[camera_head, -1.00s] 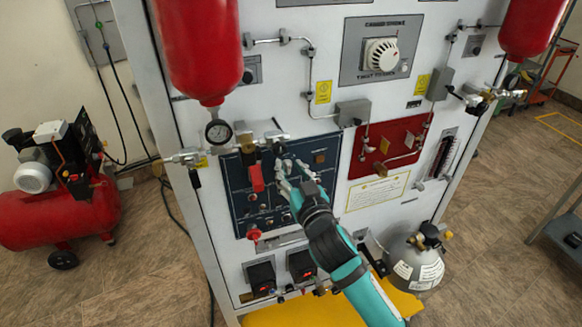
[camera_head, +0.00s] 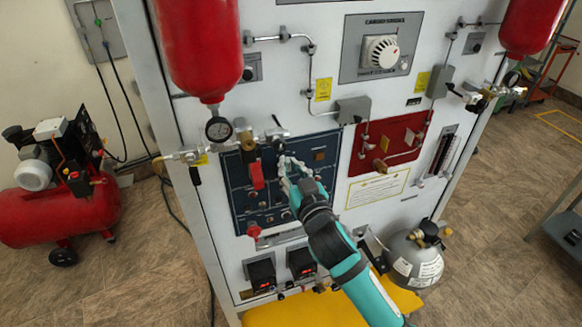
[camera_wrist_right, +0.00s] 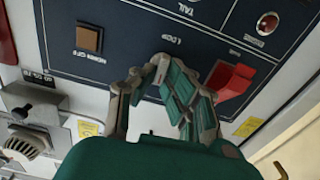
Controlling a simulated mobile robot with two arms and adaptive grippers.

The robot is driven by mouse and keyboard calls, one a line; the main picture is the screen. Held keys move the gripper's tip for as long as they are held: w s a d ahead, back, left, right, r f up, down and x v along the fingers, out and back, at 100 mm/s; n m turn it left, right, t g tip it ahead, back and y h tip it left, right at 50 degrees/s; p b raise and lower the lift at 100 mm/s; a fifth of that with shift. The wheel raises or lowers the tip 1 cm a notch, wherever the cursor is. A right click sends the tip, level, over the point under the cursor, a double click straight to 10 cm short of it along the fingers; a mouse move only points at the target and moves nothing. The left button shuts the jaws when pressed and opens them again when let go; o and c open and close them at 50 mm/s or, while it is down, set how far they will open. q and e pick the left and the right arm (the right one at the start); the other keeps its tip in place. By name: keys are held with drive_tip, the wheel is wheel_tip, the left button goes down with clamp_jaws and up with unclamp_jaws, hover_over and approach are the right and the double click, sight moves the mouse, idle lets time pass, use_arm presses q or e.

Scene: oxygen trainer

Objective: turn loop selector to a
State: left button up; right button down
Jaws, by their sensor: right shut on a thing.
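The dark blue control panel (camera_head: 232,182) is on the front of the white trainer cabinet. My right gripper (camera_head: 289,170) is at the upper middle of this panel. In the right wrist view, my right gripper (camera_wrist_right: 155,70) is shut at the panel face, just by the printed LOOP label (camera_wrist_right: 172,39). The fingers cover the loop selector, so its knob and pointing direction are hidden. My left gripper is in neither view.
A red switch (camera_wrist_right: 236,82) sits close beside the fingers in the right wrist view. A brown square button (camera_wrist_right: 89,38) is on the other side.

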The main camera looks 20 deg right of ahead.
drive_tip(key=n+p, duration=0.1)
drive_tip(key=n, duration=0.3)
drive_tip(key=shift+a+p, duration=0.15)
drive_tip(key=shift+p, duration=0.15)
drive_tip(key=shift+a+n+p, duration=0.1)
drive_tip(key=shift+n+p, duration=0.5)
drive_tip(key=shift+n, duration=1.7)
drive_tip(key=c, duration=1.4)
unclamp_jaws()
drive_tip(key=shift+f, duration=0.1)
drive_tip(key=shift+s, duration=0.1)
drive_tip(key=s, duration=1.1)
drive_tip(key=shift+s+d, duration=0.2)
drive_tip(key=shift+s, duration=0.2)
